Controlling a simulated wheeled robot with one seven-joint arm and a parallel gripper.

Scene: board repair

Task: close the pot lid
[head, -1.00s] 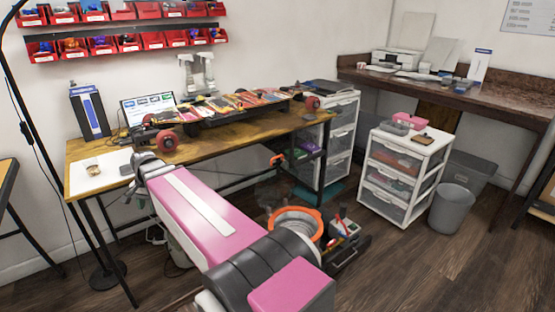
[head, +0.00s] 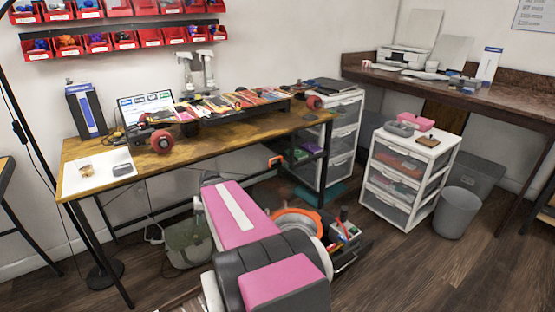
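A small open pot (head: 86,169) with brownish contents stands on a white sheet (head: 100,182) at the left end of the wooden workbench. A small dark round piece (head: 122,169), which looks like its lid, lies on the same sheet to the right of the pot, apart from it. My pink and grey arm shows in the lower middle, in front of the bench. My gripper cannot be made out, so I cannot tell what it holds.
A skateboard with red wheels (head: 161,142) stands on the workbench (head: 225,143), with tools on it. A laptop (head: 146,108) and blue-grey box (head: 87,111) stand behind. A green bag (head: 186,243) and toolbox (head: 345,240) are on the floor. A drawer unit (head: 405,178) stands right.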

